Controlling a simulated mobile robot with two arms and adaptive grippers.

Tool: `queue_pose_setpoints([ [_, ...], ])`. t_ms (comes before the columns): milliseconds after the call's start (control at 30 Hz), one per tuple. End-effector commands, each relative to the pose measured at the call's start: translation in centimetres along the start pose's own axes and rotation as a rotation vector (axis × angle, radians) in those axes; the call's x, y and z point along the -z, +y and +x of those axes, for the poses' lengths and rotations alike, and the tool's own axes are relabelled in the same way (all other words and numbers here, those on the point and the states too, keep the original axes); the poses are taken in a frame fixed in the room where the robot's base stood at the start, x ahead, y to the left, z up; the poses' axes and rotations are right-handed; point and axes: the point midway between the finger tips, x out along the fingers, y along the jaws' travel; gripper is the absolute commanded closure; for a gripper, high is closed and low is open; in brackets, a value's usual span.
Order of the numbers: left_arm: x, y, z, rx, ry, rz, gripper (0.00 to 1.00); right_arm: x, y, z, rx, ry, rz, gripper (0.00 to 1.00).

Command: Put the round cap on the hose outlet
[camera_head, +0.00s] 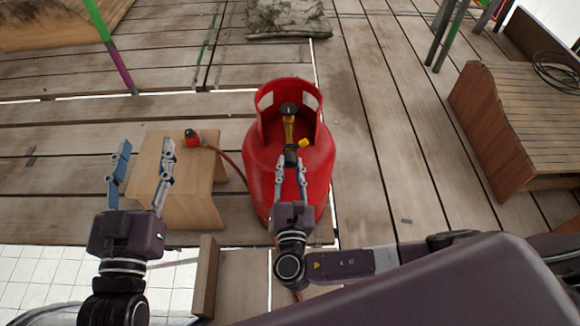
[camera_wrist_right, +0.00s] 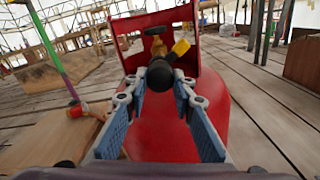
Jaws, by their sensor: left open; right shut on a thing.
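The red gas cylinder (camera_head: 255,165) stands upright in front of me, with a brass valve (camera_head: 289,128) inside its collar. My right gripper (camera_head: 291,160) is shut on a black round cap (camera_wrist_right: 160,75) at the near side of the valve. The cap and fingers hide the outlet behind them, so I cannot tell whether the cap touches it. A yellow part (camera_wrist_right: 181,47) sticks out just above and right of the cap. My left gripper (camera_head: 145,146) is open and empty, above the wooden stool (camera_head: 202,212).
A red fitting with a dark end (camera_head: 192,138) sits at the stool's far edge, and a brown hose (camera_head: 232,164) runs from it towards the cylinder. A grey sack (camera_head: 288,18) lies behind. A wooden bench (camera_head: 520,120) stands right. Plank floor right of the cylinder is clear.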

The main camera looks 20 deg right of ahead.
Motion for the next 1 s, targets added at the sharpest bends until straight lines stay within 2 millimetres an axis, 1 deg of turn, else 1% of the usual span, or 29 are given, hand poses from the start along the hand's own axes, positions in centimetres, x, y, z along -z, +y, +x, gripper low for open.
queue_pose_setpoints([
  [633, -0.3, 0.0, 0.0, 0.001, -0.011, 0.000, 0.52, -0.1, 0.0, 1.1, 0.000, -0.001, 0.001, 0.98],
  [667, -0.3, 0.0, 0.0, 0.001, -0.012, 0.000, 0.52, 0.0, 0.0, 1.1, 0.000, -0.001, 0.001, 0.73],
  [700, -0.3, 0.0, 0.0, 0.001, -0.013, 0.000, 0.52, 0.0, 0.0, 1.1, 0.000, -0.001, 0.001, 0.69],
  [800, -0.3, 0.0, 0.0, 0.001, -0.013, 0.000, 0.52, -0.1, 0.1, 1.1, -0.001, -0.001, 0.001, 0.58],
  [833, -0.4, 0.0, 0.0, 0.001, -0.014, 0.000, 0.52, 0.0, 0.1, 1.1, -0.001, -0.001, 0.001, 0.56],
  [1000, -0.4, 0.0, 0.0, 0.001, -0.015, 0.000, 0.52, 0.0, 0.1, 1.1, -0.001, -0.001, 0.000, 0.56],
])
